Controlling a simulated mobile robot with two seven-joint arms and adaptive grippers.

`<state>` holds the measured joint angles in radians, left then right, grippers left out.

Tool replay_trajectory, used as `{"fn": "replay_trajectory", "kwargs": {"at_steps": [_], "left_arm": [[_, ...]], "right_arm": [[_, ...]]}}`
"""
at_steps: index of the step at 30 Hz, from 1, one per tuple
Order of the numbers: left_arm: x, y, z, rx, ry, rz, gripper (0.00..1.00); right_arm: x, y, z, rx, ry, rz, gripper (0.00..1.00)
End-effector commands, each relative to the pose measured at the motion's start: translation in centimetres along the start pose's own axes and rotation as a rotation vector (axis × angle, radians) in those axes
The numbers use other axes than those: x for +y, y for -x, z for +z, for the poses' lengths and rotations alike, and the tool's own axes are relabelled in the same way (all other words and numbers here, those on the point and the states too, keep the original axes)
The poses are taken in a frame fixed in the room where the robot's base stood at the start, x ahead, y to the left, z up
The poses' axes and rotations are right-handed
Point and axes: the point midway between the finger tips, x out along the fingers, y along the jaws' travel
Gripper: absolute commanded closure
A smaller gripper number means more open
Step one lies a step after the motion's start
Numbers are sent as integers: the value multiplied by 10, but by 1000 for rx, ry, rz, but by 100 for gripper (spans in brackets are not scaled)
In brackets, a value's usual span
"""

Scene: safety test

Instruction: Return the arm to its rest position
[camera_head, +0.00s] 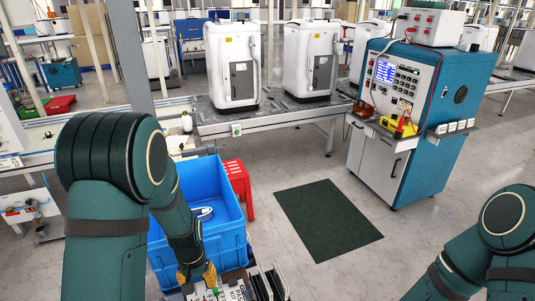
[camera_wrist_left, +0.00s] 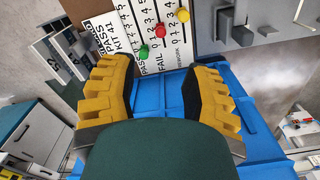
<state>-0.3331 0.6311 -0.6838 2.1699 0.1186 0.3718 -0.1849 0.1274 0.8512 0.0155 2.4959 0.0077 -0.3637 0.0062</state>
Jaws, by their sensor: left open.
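My left arm (camera_head: 105,200) comes in from the left of the head view and bends down in front of the blue bin. My left gripper (camera_head: 197,275) has yellow fingers and points down near the bottom edge. In the left wrist view the gripper (camera_wrist_left: 162,70) is open, with nothing between its two ribbed yellow fingers. Part of my right arm (camera_head: 480,245) shows at the lower right of the head view. Its gripper is out of view.
A blue bin (camera_head: 233,232) stands close beside my left forearm. A white pass/fail board (camera_wrist_left: 140,30) with red, green and yellow pegs lies near the left fingertips. A red stool (camera_head: 238,178) stands behind the bin. A dark mat (camera_head: 328,218) lies on open floor before a teal test cabinet (camera_head: 435,120).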

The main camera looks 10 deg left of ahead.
Motion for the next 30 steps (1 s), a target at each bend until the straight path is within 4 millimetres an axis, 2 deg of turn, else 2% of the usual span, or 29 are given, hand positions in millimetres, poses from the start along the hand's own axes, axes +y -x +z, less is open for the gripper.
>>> {"fn": "replay_trajectory", "kwargs": {"at_steps": [5,9,12,18,21,30], "left_arm": [[22,-34,21,-1,-18,30,52],[61,-72,53,20,-32,107,52],[92,-89,76,42,-30,181,52],[139,-96,107,86,-7,314,52],[150,-95,112,99,1,348,52],[154,-94,114,104,4,359,52]], "right_arm": [[0,0,0,0,0,0,18],[0,0,0,0,0,0,18],[0,0,0,0,0,0,18],[0,0,0,0,0,0,18],[0,0,0,0,0,0,18],[0,0,0,0,0,0,18]]}}
